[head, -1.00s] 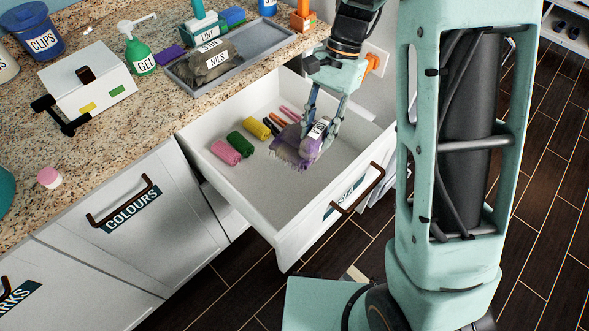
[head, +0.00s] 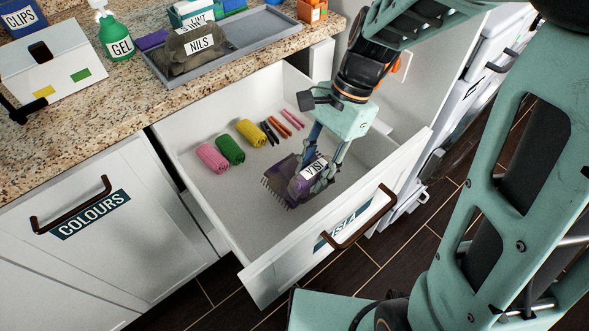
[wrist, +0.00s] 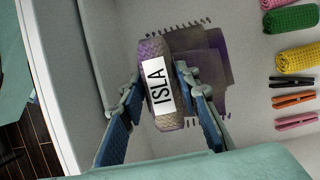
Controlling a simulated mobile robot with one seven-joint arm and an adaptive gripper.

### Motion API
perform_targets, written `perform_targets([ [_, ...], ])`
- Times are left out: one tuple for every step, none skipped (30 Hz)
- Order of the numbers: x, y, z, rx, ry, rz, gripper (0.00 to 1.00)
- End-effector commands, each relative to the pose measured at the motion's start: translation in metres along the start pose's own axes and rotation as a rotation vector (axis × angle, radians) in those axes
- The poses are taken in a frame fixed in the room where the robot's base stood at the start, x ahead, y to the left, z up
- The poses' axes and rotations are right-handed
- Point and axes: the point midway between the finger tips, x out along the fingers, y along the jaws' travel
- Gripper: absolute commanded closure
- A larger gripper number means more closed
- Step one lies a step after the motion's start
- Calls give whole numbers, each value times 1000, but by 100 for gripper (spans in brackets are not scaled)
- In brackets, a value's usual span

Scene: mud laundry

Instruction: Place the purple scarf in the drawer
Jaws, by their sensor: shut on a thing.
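The purple scarf (head: 281,183) has a fringe and a white label reading ISLA. It is inside the open white drawer (head: 214,206), low at the drawer floor; whether it touches the floor is hard to tell. My gripper (head: 318,178) reaches down into the drawer and is shut on the labelled roll of the scarf. In the wrist view, the fingers (wrist: 158,104) stand on both sides of the roll, and the flat fringed part of the scarf (wrist: 207,68) spreads to the right.
Pink, green and yellow rolls (head: 251,132) lie along the drawer's back left, with several pens or clips (head: 281,127) beside them. The drawer floor at the front left is bare. The counter above holds a grey tray (head: 262,46) with a dark bundle labelled NILS (head: 190,52).

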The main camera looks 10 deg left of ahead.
Motion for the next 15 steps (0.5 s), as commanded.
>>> perform_targets([
  [14, 1, -6, 2, -1, 3, 100],
  [20, 1, -8, 2, -2, 3, 100],
  [27, 1, -11, 2, -3, 3, 100],
  [31, 1, -12, 2, -2, 2, 100],
  [35, 1, -14, 2, -2, 2, 100],
  [39, 0, -16, 2, -2, 1, 100],
  [41, 0, -17, 2, -1, 1, 100],
  [42, 0, -18, 2, -1, 0, 100],
  [44, 0, -18, 1, -1, 0, 100],
  [46, 0, -19, 1, -1, 0, 100],
  [48, 0, -20, 1, -1, 1, 100],
  [52, 0, -21, 1, -1, 1, 100],
  [56, 0, -23, 1, -1, 1, 100],
  [60, 0, -25, 1, -1, 2, 100],
  [66, 0, -27, 1, -2, 2, 100],
])
